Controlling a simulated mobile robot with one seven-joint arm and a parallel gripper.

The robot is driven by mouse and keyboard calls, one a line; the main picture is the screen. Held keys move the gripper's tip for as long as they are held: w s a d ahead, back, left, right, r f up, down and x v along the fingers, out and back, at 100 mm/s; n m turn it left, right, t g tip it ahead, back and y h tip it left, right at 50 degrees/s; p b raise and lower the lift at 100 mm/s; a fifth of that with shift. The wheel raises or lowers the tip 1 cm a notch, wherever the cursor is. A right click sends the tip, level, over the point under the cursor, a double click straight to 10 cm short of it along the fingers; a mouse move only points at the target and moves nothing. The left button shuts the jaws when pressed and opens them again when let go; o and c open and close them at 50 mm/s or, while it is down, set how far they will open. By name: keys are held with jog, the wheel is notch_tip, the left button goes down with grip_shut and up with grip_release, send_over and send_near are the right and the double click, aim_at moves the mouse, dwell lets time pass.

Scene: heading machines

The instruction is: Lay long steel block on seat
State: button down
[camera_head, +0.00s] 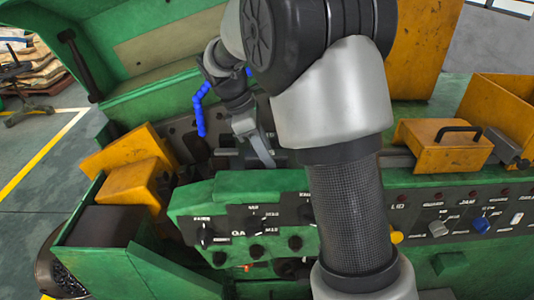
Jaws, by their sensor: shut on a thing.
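My gripper (240,108) hangs from my wrist over the bed of the green machine, left of my large arm links. It is shut on a long grey steel block (260,146), which points down and to the right, tilted. The block's lower end reaches into the grey recess behind the green control panel. I cannot tell whether that end touches anything. The seat is not clearly made out; the panel and my arm hide much of the recess.
A blue segmented hose (200,112) stands close left of my gripper. Yellow housings (130,150) are at the left. The control panel (245,215) with knobs is in front. A yellow handled cover (442,147) is at the right. My arm blocks the middle.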

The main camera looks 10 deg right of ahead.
jog(key=c, duration=1.4)
grip_release()
jog(key=shift+f, duration=0.1)
jog(key=s+v, duration=0.1)
jog(key=v, duration=1.1)
jog(key=s+d+r+m+t+y, duration=0.1)
jog(key=s+d+r+m+t, duration=0.1)
jog(key=s+m, duration=0.3)
jog(key=s+d+r+m+t+y, duration=0.1)
jog(key=s+d+r+m+y, duration=0.1)
jog(key=s, duration=0.5)
jog(key=s+f+m+t+y, duration=0.1)
jog(key=s+f+m+t, duration=0.2)
jog(key=s+f+m, duration=0.2)
jog(key=s+m, duration=0.3)
jog(key=s, duration=0.3)
jog(key=shift+d+f+m+t+p, duration=0.2)
jog(key=shift+d+m+t+p, duration=0.1)
jog(key=shift+m, duration=0.1)
jog(key=shift+f, duration=0.1)
